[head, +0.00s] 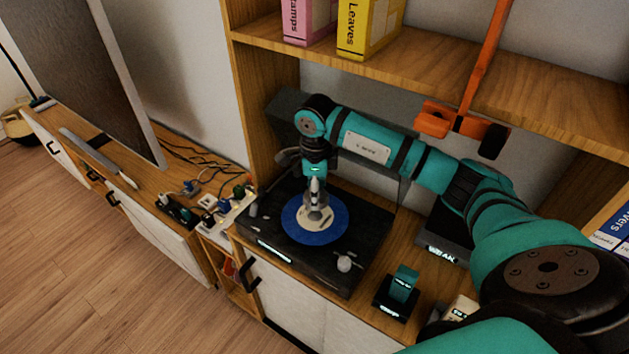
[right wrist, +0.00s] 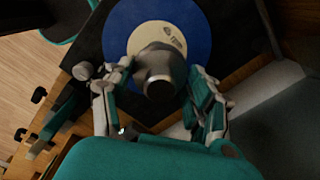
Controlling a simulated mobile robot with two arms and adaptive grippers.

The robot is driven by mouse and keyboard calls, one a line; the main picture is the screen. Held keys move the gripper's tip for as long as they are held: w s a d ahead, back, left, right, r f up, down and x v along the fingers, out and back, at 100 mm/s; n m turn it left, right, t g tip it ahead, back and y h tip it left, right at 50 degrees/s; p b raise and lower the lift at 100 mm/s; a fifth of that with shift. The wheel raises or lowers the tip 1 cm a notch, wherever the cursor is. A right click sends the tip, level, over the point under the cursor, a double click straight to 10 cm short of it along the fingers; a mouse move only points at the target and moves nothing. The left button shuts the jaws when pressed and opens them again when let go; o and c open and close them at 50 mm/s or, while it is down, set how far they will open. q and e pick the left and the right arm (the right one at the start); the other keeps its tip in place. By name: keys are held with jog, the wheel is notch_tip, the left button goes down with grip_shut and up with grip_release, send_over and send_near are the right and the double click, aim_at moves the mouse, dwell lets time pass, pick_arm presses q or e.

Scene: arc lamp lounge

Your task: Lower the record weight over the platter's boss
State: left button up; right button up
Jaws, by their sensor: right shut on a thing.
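My right gripper (head: 316,190) reaches down from above the turntable and is shut on the grey record weight (head: 320,214). In the right wrist view the weight (right wrist: 160,68) sits between the two fingers of the gripper (right wrist: 160,82), in front of the cream label (right wrist: 153,36). The blue disc (head: 295,232) with that cream centre lies on the dark turntable (head: 262,234). The weight covers the disc's middle, so the boss is hidden. I cannot tell whether the weight touches the label or hangs just above it. My left gripper is in neither view.
An orange stand (head: 470,118) is at the back right. A small teal device (head: 403,283) stands on the cabinet right of the turntable. A shelf with pink (head: 308,20) and yellow (head: 368,26) boxes hangs above. Cables and plugs (head: 200,200) lie to the left.

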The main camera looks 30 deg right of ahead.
aim_at(315, 214)
jog(key=shift+s+a+f, duration=0.1)
jog(key=shift+s+a, duration=0.05)
jog(key=shift+s, duration=0.05)
jog(key=shift+f, duration=0.15)
jog(key=shift+f+b, duration=0.9)
jog(key=shift+f, duration=0.65)
jog(key=shift+w+f+b, duration=0.1)
jog(key=shift+f+b, duration=0.4)
jog(key=shift+b, duration=0.1)
jog(key=shift+f+b, duration=0.3)
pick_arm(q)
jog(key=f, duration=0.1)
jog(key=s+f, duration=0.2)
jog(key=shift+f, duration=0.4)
